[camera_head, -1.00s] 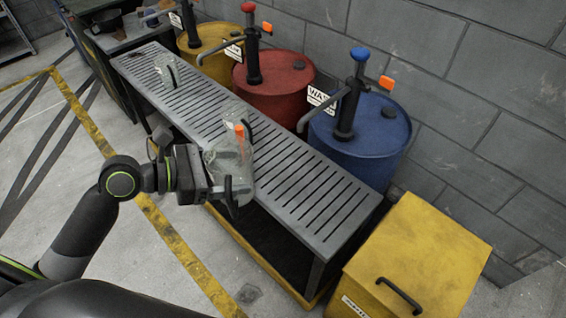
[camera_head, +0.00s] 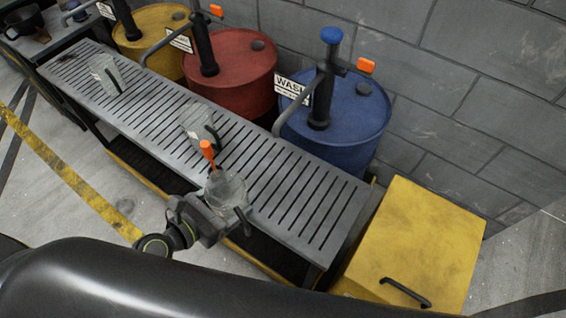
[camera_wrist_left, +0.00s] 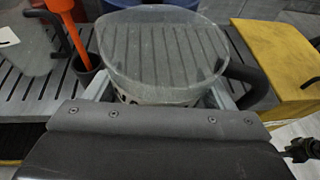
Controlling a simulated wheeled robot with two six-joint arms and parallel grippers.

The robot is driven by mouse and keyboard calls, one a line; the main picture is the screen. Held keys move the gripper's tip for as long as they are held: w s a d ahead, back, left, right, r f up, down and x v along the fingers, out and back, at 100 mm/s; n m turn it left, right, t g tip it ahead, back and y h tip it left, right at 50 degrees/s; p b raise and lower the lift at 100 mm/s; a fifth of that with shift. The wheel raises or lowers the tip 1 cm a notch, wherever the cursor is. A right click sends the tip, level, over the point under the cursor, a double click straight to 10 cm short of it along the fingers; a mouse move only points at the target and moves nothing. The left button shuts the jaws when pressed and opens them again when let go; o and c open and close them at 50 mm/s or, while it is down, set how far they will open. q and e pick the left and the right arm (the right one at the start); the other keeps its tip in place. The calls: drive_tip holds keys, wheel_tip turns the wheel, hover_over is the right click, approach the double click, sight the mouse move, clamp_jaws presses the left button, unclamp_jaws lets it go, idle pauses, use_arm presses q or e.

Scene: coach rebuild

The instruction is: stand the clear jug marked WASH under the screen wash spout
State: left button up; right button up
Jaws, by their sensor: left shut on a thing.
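My left gripper (camera_head: 212,205) is shut on a clear jug (camera_head: 228,188) with a dark handle, at the bench's front edge. In the left wrist view the jug (camera_wrist_left: 165,45) is between the fingers; dark marks low on it are too hidden to read. The screen wash spout (camera_head: 292,112) belongs to the blue-topped pump on the blue drum (camera_head: 360,125), with a sign reading WASH (camera_head: 291,87). It reaches out toward the slatted bench (camera_head: 290,190), behind and right of the held jug.
Two more clear jugs stand on the bench, one mid-bench (camera_head: 198,122), one farther left (camera_head: 107,74). An orange stick (camera_head: 207,152) stands just behind the held jug. Red (camera_head: 235,75) and yellow (camera_head: 155,40) drums line the wall. A yellow bin (camera_head: 415,235) is at right. The bench's right end is clear.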

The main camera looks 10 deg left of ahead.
sight(241, 185)
use_arm(q)
drive_tip(key=w+d, duration=0.1)
drive_tip(key=w, duration=0.1)
drive_tip(key=w+d, duration=0.1)
drive_tip(key=w, duration=0.1)
drive_tip(key=w+d, duration=0.1)
drive_tip(key=w, duration=0.1)
drive_tip(key=shift+d+r+p, duration=0.2)
drive_tip(key=shift+r+p, duration=0.05)
drive_tip(key=shift+p, duration=0.15)
drive_tip(key=x, duration=1)
drive_tip(key=shift+f, duration=0.2)
use_arm(e)
drive_tip(key=shift+s+a+r, duration=0.25)
drive_tip(key=shift+s+a, duration=0.25)
drive_tip(key=shift+s, duration=0.05)
use_arm(q)
drive_tip(key=shift+f+b, duration=0.15)
drive_tip(key=shift+b, duration=0.15)
drive_tip(key=o, duration=1)
use_arm(e)
drive_tip(key=shift+s, duration=0.1)
drive_tip(key=shift+a, duration=0.15)
